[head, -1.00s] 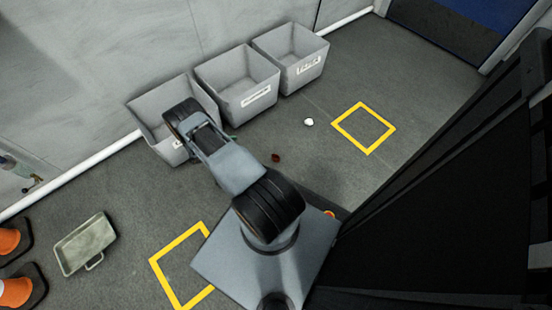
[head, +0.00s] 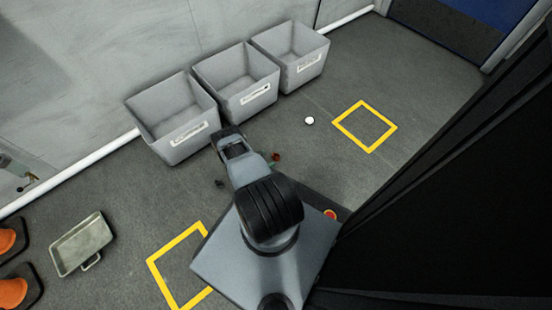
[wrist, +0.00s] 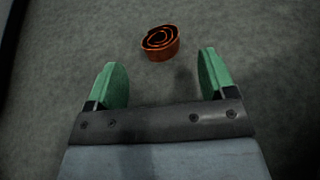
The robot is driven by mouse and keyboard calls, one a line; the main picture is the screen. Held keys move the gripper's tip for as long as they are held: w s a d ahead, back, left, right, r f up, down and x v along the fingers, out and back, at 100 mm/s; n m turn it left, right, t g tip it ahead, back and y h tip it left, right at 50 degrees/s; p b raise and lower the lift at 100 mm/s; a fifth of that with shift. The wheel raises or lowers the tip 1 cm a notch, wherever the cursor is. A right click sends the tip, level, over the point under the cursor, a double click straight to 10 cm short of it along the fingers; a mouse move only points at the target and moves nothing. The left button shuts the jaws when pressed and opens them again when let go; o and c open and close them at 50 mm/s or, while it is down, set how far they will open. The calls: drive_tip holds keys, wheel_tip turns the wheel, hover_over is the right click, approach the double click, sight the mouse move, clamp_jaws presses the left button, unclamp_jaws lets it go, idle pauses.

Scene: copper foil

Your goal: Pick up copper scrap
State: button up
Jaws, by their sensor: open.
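The copper scrap is a rolled coil of copper foil (wrist: 160,42) on the grey floor in the wrist view. It lies just beyond my gripper (wrist: 160,80), centred a little ahead of the gap between the green fingertips. My gripper is open and empty, and does not touch the coil. In the head view the copper scrap (head: 276,156) is a small reddish-brown piece on the floor right beside my arm. My fingers are mostly hidden there behind my arm.
Three grey labelled bins (head: 172,118) stand along the wall. A small white object (head: 309,121) lies near a yellow floor square (head: 364,126). A small dark object (head: 220,183) lies left of my arm. A metal tray (head: 82,243) and orange cones (head: 12,292) are at the lower left.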

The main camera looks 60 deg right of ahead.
sight(274, 157)
drive_tip(key=shift+b+x, duration=1.2)
drive_tip(key=shift+x, duration=1.6)
drive_tip(key=shift+s, duration=0.1)
drive_tip(key=shift+c, duration=0.4)
drive_tip(key=c, duration=0.9)
